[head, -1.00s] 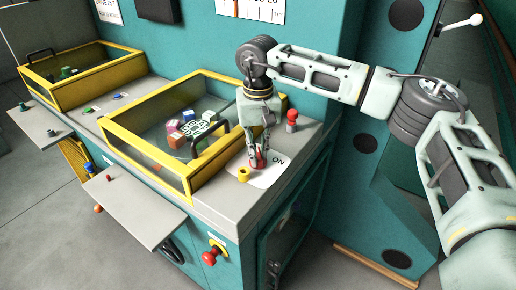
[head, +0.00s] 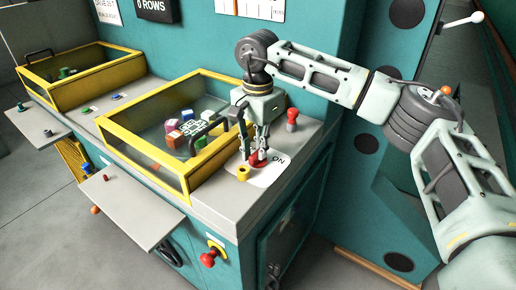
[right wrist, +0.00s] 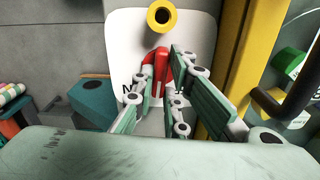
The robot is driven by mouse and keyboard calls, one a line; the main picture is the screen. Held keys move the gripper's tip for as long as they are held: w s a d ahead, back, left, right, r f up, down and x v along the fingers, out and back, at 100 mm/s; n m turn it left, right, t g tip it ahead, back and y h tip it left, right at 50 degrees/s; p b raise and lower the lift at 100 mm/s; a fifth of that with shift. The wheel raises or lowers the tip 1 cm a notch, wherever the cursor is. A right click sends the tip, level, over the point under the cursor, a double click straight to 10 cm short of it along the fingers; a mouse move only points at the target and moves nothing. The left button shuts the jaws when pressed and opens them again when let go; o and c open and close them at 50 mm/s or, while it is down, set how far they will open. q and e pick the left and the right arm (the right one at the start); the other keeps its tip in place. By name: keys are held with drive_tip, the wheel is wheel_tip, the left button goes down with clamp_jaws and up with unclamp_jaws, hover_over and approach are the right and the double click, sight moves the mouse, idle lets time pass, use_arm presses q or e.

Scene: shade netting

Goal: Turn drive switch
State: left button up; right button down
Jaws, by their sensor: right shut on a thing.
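The red drive switch (head: 257,161) sits on a white plate (head: 268,178) marked "ON", on the grey console top. My right gripper (head: 254,155) reaches down over it and is shut on the switch, with its fingers partly hiding it. In the right wrist view the red handle (right wrist: 153,68) shows between and behind the fingers (right wrist: 165,85), against the white plate. My left gripper is not in view.
A yellow knob (head: 243,174) and a red-topped post (head: 292,119) stand close to the switch. A yellow-framed clear bin (head: 187,178) with several coloured blocks lies left. A red mushroom button (head: 208,259) projects from the front. A grey side shelf (head: 125,205) juts out.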

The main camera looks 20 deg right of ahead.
sight(257, 152)
drive_tip(key=m, duration=0.4)
drive_tip(key=shift+b, duration=0.3)
drive_tip(key=shift+r+m, duration=0.15)
drive_tip(key=shift+m, duration=1.75)
drive_tip(key=c, duration=2)
unclamp_jaws()
drive_tip(key=shift+c, duration=0.2)
drive_tip(key=shift+r, duration=0.2)
wheel_tip(257, 152, up, 12)
drive_tip(key=shift+f, duration=0.2)
